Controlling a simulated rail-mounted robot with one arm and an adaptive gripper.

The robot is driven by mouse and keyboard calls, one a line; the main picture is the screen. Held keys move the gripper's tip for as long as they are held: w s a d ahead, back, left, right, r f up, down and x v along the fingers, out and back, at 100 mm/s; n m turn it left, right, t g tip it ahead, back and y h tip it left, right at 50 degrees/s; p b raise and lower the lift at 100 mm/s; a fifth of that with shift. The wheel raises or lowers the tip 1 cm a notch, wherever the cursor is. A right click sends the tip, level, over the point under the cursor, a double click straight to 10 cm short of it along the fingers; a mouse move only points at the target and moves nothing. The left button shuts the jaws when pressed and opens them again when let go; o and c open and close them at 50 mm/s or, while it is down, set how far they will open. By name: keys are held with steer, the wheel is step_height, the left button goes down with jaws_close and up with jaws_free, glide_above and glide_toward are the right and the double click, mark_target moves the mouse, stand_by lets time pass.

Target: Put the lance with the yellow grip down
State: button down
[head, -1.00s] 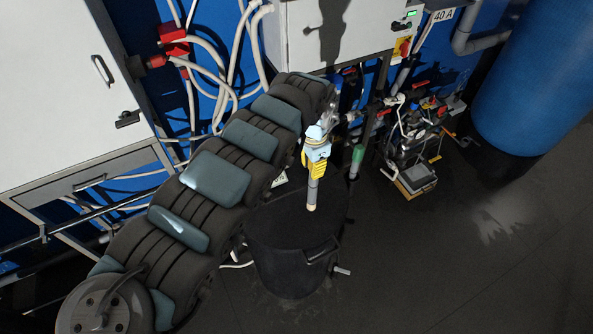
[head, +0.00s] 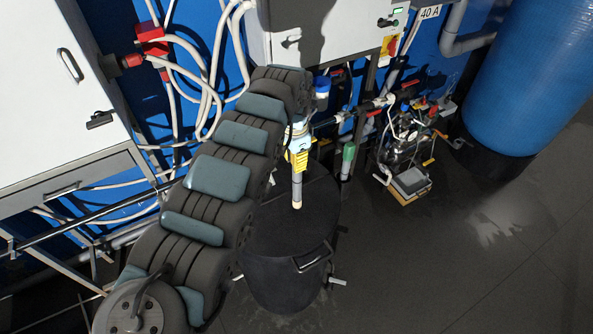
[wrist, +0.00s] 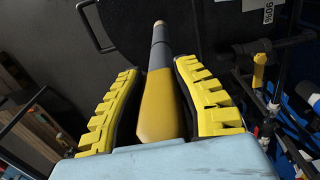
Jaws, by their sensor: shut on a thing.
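My gripper (head: 299,158), pale blue with yellow fingers, is shut on the lance (head: 297,190). The lance hangs almost upright, its grey shaft and tan tip pointing down in front of the black barrel (head: 285,265). I cannot tell whether the tip touches the barrel's lid. In the wrist view, the lance's yellow grip (wrist: 160,110) lies between the two yellow fingers of my gripper (wrist: 157,75), and the grey shaft runs away from me. The upper end of the lance is hidden by the gripper.
A green-handled item (head: 348,155) stands upright just right of the lance. A blue-capped item (head: 321,84) and pipes are behind. Pump equipment (head: 405,150) and a large blue tank (head: 530,80) stand to the right. The floor at the lower right is clear.

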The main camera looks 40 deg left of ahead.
mark_target(297, 179)
step_height(297, 179, down, 4)
steer(key=shift+r+b, duration=0.25)
steer(key=shift+b, duration=0.55)
steer(key=shift+a, duration=0.1)
steer(key=c, duration=0.9)
jaws_free()
steer(key=shift+f, duration=0.1)
